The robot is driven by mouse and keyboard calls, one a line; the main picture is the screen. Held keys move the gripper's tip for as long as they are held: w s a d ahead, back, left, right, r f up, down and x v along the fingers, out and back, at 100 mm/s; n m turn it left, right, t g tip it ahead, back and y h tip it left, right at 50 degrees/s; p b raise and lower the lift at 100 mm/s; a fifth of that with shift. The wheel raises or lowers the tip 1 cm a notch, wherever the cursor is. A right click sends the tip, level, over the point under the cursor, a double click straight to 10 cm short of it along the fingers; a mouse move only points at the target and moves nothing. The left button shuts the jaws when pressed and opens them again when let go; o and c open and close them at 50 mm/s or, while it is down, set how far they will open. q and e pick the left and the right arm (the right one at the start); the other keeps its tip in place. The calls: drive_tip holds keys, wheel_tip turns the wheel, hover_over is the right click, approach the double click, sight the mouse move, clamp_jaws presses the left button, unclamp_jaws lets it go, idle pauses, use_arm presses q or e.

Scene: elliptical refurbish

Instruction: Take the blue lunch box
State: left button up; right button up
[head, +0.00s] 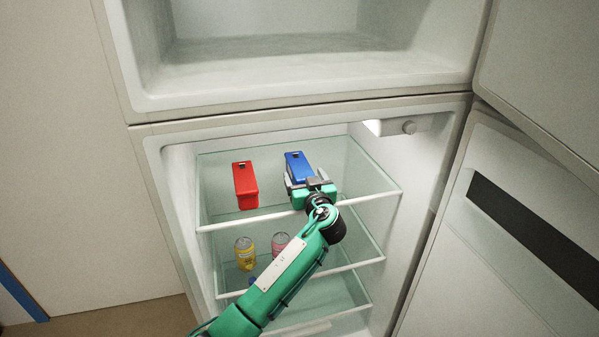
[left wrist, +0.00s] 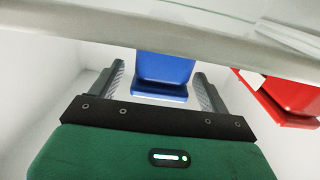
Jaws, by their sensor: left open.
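The blue lunch box (head: 298,164) stands on the top glass shelf of the open fridge, right of the red box. My left gripper (head: 303,181) is open at the front of the blue lunch box, and its fingers hide the box's lower front. In the left wrist view, the blue lunch box (left wrist: 163,68) shows ahead, between the two spread fingers of the left gripper (left wrist: 160,75). There is a visible gap on each side, and I cannot tell how far the fingers reach along the box. My right gripper is not in view.
A red box (head: 245,184) stands left on the same glass shelf (head: 225,218); it also shows at the right of the left wrist view (left wrist: 280,98). A yellow can (head: 245,254) and a pink can (head: 280,243) stand on the shelf below. The fridge door (head: 500,260) is open at right.

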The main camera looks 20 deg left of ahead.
use_arm(q)
drive_tip(key=shift+x, duration=0.9)
drive_tip(key=shift+c, duration=0.2)
drive_tip(key=c, duration=1.3)
